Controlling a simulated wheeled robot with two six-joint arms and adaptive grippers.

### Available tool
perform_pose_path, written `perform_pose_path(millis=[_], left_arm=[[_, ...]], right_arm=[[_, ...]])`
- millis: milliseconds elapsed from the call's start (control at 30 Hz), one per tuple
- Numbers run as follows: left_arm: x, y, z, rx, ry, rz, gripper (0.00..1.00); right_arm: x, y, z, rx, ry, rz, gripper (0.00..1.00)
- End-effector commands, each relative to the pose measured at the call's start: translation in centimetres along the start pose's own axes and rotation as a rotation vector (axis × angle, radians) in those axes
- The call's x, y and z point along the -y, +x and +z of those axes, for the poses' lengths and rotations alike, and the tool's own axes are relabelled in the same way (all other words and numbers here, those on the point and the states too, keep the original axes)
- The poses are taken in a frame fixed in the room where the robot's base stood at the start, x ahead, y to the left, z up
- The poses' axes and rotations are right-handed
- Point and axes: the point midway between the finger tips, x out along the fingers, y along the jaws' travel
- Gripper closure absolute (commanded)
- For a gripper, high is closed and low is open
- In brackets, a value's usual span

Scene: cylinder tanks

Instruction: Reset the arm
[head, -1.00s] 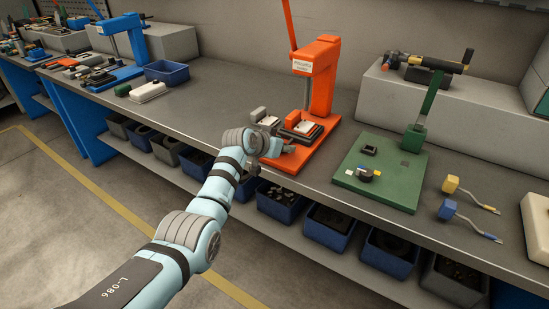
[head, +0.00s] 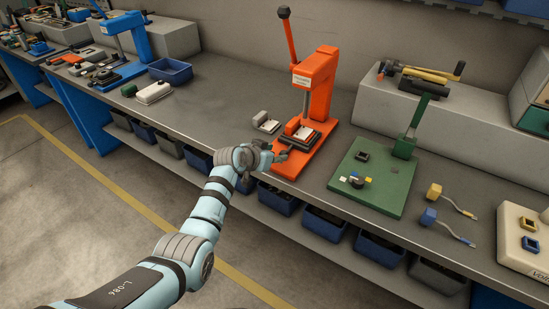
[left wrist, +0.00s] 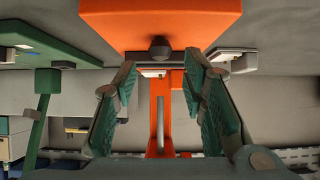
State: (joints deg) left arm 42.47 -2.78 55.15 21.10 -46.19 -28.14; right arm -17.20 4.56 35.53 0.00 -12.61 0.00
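My left arm comes in from the lower left in the head view. Its gripper (head: 281,153) is beside the front edge of the orange lever press (head: 317,85), low near its base. In the left wrist view the two fingers of the gripper (left wrist: 160,75) are spread apart with nothing between them. The orange base of the press (left wrist: 160,18) shows ahead of them in that view. A dark fixture with a white piece sits on the press base. My right gripper is not in view.
A grey and white part (head: 265,122) lies left of the press. A green fixture (head: 378,178) stands right of it, with yellow and blue handled tools (head: 440,222) beyond. Blue bins (head: 325,225) line the shelf below the bench edge. The floor in front is clear.

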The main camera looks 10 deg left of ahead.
Motion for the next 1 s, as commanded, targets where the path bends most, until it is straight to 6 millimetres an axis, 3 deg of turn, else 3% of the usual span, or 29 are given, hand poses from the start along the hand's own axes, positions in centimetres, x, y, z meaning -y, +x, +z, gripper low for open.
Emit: perform_pose_path(millis=[467,567,667,800,900,1000], left_arm=[[0.1,-0.2,0.1,-0.001,0.001,-0.001,0.62],[0.1,-0.5,1.6,0.020,-0.005,-0.003,0.62],[0.1,-1.9,6.9,0.091,-0.026,-0.017,0.62],[-0.7,-7.6,18.1,0.260,-0.071,-0.066,0.62],[-1.5,-12.5,23.7,0.361,-0.099,-0.107,0.62],[-2.4,-16.8,27.4,0.438,-0.120,-0.141,0.62]], right_arm=[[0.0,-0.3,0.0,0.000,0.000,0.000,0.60],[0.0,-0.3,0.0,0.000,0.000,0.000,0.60],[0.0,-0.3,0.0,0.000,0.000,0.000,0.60],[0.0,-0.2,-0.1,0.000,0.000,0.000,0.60],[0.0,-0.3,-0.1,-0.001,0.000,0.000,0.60],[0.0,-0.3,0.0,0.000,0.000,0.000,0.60]])
